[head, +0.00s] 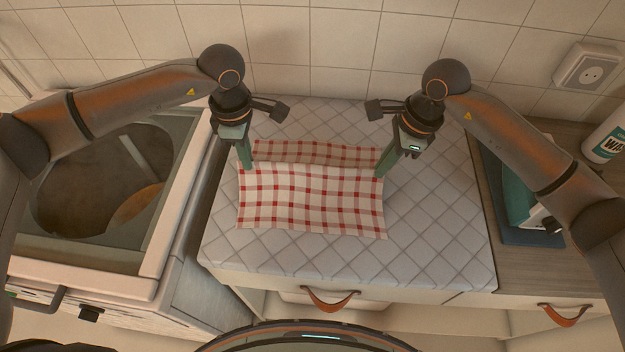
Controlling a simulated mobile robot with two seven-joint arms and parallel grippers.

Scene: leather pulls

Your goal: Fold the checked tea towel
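The red-and-white checked tea towel (312,200) lies on the quilted grey pad, with a bright near part and a shaded strip (315,152) behind it. A straight edge of the bright part runs between my two grippers, in front of the strip. My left gripper (246,166) is at the left end of this edge, its green fingers together on the corner. My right gripper (381,174) is at the right end, fingers together on that corner. Whether the edge is raised or resting on the layer below is hard to tell.
The quilted pad (440,230) is clear around the towel. At the left is an open top-loading washer (165,225). At the right are a dark blue tray (530,236) with a teal-and-white item and a white bottle (606,140). A tiled wall (330,50) closes the back.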

